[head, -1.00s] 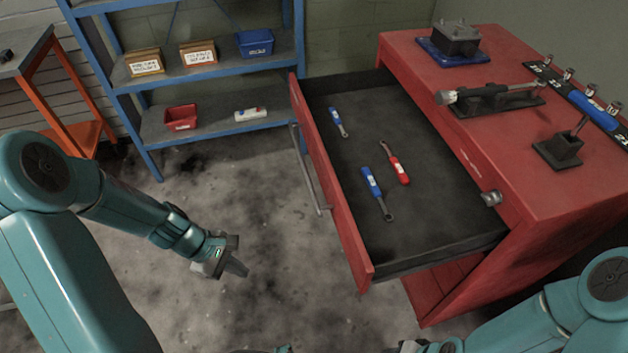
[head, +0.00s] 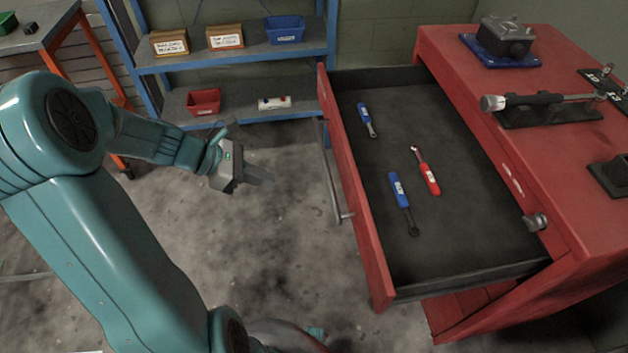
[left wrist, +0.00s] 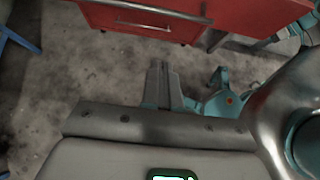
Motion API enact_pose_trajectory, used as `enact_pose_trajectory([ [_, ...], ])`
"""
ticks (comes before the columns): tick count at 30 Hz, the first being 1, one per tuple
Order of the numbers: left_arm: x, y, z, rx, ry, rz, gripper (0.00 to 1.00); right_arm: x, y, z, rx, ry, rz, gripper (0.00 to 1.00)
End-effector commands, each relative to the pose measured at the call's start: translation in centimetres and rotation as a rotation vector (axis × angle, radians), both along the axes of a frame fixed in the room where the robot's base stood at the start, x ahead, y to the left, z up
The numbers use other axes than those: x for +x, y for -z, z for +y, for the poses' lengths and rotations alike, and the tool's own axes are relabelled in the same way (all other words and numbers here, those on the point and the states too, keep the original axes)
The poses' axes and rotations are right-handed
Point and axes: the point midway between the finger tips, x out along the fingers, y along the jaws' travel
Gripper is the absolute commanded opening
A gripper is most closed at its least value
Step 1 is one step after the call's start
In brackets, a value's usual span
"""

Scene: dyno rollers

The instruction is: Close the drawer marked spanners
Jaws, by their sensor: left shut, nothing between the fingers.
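The red drawer (head: 345,165) is pulled well out of the red cabinet, and its dark tray (head: 460,225) is exposed. In it lie two blue-handled tools (head: 398,190) and one red-handled tool (head: 428,178). Its front faces left and carries a long metal handle (head: 333,175). I cannot read any marking on it. My left gripper (head: 258,178) is shut and empty, left of the handle, with a gap between them. In the left wrist view its fingers (left wrist: 162,82) are together over bare floor, with red cabinet parts ahead. My right gripper is not in view.
A blue shelf (head: 230,58) with small boxes and bins stands at the back. An orange-legged table (head: 45,30) is at the far left. The cabinet top (head: 470,62) holds a vise-like block and tools. Floor (head: 290,240) between gripper and drawer is clear.

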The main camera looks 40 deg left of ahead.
Motion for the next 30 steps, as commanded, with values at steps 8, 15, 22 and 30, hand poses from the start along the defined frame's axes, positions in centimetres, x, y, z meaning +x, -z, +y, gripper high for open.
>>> enact_pose_trajectory([
  [8,2.2,3.1,-2.2,-0.003,-0.004,0.001,0.0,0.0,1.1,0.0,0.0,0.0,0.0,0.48],
  [15,5.3,6.5,-4.8,-0.003,-0.002,0.002,0.0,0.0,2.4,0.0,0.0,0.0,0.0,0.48],
  [22,7.9,5.6,-6.7,0.003,-0.001,0.0,0.0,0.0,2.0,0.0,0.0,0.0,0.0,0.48],
  [30,8.7,5.5,-7.3,0.001,-0.003,0.002,0.0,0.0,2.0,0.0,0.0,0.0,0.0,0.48],
])
